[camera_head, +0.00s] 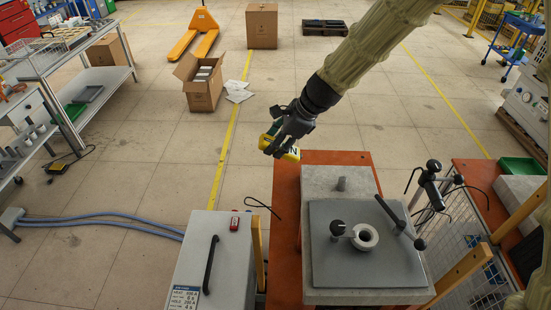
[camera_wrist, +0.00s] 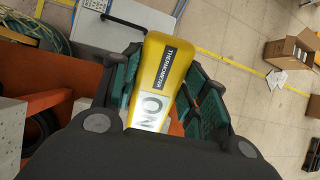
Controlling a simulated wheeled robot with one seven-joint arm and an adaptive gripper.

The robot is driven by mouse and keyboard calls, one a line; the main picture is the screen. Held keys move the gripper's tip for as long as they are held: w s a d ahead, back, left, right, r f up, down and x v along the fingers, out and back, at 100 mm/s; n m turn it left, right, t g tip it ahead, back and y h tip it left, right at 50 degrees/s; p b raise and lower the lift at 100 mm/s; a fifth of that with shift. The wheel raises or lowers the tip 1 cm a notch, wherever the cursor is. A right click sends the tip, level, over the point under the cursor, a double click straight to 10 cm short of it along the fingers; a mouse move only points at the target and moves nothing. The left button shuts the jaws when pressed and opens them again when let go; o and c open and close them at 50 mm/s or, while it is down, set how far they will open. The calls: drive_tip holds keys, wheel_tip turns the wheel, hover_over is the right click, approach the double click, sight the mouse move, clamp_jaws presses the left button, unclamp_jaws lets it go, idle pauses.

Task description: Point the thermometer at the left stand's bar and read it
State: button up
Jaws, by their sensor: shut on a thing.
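My gripper (camera_head: 285,140) is shut on a yellow thermometer (camera_head: 290,153), held in the air beyond the back left corner of an orange bench (camera_head: 335,157). In the wrist view my gripper (camera_wrist: 165,88) has its teal finger pads on both sides of the thermometer (camera_wrist: 183,52). Its face shows a THERMOMETER label and a pale panel with "ON". A grey block with a dark plate (camera_head: 345,275) carries a metal ring (camera_head: 364,237), a black knob (camera_head: 337,228) and a slanted dark bar (camera_head: 395,213). I cannot tell which part is the left stand's bar.
A grey cabinet (camera_head: 225,250) with a black handle stands left of the bench. Open floor lies behind, with an open carton (camera_head: 203,92) and a yellow pallet truck (camera_head: 195,35).

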sight(299, 155)
drive_tip(key=f+b, duration=0.1)
drive_tip(key=f, duration=0.2)
drive_tip(key=shift+s+f, duration=0.15)
drive_tip(key=shift+s, duration=0.05)
drive_tip(key=shift+s+f, duration=0.15)
drive_tip(key=shift+f, duration=0.1)
drive_tip(key=shift+d+f, duration=0.1)
drive_tip(key=shift+f, duration=0.2)
drive_tip(key=shift+w+d+f+b, duration=0.15)
drive_tip(key=shift+d+f+b, duration=0.5)
drive_tip(key=shift+d, duration=0.25)
drive_tip(key=shift+w+d+f+b, duration=0.1)
drive_tip(key=shift+d+f+b, duration=0.35)
drive_tip(key=shift+d+b, duration=0.35)
drive_tip(key=shift+d+f, duration=0.25)
drive_tip(key=shift+d, duration=0.55)
drive_tip(key=shift+r, duration=0.1)
wheel_tip(299, 155, up, 9)
drive_tip(key=p, duration=0.8)
